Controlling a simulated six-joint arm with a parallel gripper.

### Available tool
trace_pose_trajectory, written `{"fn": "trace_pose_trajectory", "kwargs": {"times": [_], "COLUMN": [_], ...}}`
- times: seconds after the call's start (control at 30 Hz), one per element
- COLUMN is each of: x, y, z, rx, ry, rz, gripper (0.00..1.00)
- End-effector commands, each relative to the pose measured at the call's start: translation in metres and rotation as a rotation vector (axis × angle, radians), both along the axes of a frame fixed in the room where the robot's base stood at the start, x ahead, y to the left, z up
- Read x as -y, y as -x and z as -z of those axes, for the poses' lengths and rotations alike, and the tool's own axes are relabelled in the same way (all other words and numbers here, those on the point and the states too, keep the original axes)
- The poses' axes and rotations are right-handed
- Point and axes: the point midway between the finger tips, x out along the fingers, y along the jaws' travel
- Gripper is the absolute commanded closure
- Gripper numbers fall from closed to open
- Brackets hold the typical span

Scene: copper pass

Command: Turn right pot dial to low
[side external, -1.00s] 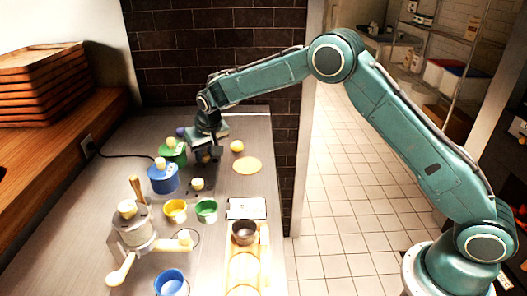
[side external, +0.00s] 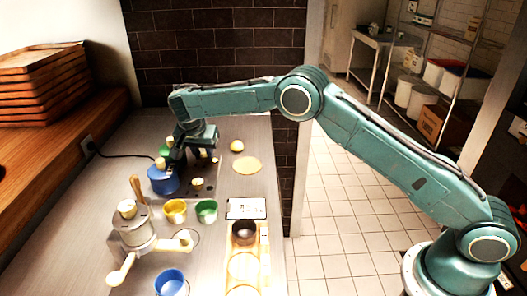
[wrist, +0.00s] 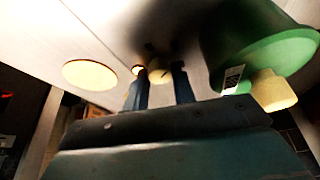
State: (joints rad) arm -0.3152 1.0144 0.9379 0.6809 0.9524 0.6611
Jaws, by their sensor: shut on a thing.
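The green pot (side external: 167,150) stands behind the blue pot (side external: 163,180) and is mostly hidden by my gripper in the side view. In the wrist view the green pot (wrist: 262,45) is at the upper right, with its pale knob. My gripper (wrist: 160,84) is low over the counter beside the green pot, with a pale yellow dial (wrist: 159,76) between its dark fingers. It is shut on this dial. The side view hides that contact behind my gripper (side external: 184,165). Another pale dial (side external: 197,184) sits in front of the blue pot. The dial's setting cannot be read.
A grinder (side external: 134,230) is at the left front. A flat yellow disc (side external: 246,165) lies to the right.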

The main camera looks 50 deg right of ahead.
Motion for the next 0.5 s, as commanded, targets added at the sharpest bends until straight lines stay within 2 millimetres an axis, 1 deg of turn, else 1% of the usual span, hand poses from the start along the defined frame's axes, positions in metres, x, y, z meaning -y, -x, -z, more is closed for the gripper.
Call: {"fn": "trace_pose_trajectory", "kwargs": {"times": [0.2, 0.5], "x": [-0.0009, -0.0006], "y": [-0.0006, -0.0003], "z": [0.0002, 0.0001], "rx": [0.000, -0.001], "ry": [0.000, -0.001], "rz": [0.069, 0.095], "gripper": [0.97, 0.97]}}
